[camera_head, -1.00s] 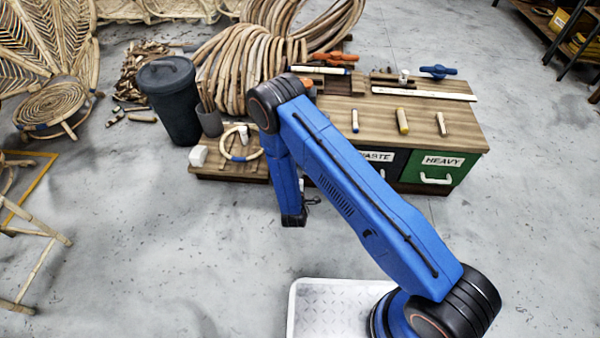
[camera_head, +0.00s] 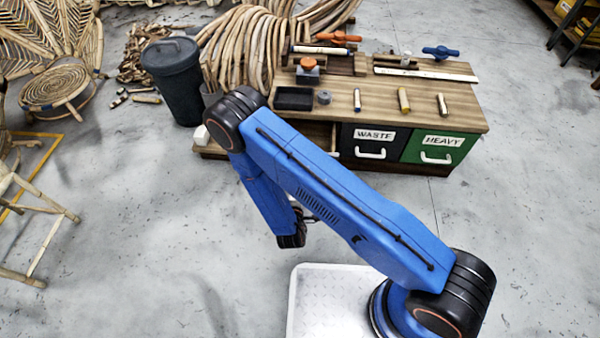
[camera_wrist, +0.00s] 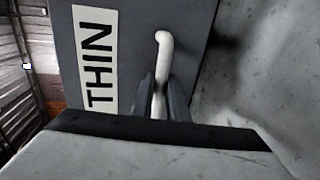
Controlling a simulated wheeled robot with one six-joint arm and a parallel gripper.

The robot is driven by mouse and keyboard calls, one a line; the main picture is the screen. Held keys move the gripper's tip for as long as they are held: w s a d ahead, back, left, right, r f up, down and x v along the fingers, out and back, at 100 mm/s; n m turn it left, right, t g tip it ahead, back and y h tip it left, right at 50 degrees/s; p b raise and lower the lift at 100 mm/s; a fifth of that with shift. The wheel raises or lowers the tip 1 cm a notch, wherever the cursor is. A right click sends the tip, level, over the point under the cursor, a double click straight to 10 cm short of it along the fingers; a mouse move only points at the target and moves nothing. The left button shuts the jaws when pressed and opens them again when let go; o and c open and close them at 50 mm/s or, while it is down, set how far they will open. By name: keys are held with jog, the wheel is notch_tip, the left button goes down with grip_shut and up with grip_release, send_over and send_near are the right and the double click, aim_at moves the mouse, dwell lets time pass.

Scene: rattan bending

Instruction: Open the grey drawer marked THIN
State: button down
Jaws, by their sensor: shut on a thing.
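The grey drawer (camera_wrist: 130,65) fills the middle of the wrist view, its front turned on its side. A white label (camera_wrist: 98,60) on it reads THIN. Its white bar handle (camera_wrist: 163,45) sits between the two fingers of my gripper (camera_wrist: 160,98), which is shut on it. In the head view my blue arm hides the drawer and its handle. My gripper shows there only as a small dark part (camera_head: 320,214) beside the wrist, out in front of the bench. I cannot tell how far the drawer stands out.
The wooden bench (camera_head: 440,95) also has a black WASTE drawer (camera_head: 352,155) and a green HEAVY drawer (camera_head: 415,145), both shut. A dark bin (camera_head: 175,85) stands left of it. Bare floor lies in front. Rattan chairs stand at far left.

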jog(key=shift+f+v, duration=0.2)
jog(key=shift+v, duration=0.8)
jog(key=shift+f+v, duration=0.2)
jog(key=shift+v, duration=0.8)
jog(key=shift+s, duration=0.1)
jog(key=c, duration=1.7)
grip_release()
jog(key=shift+s, duration=0.1)
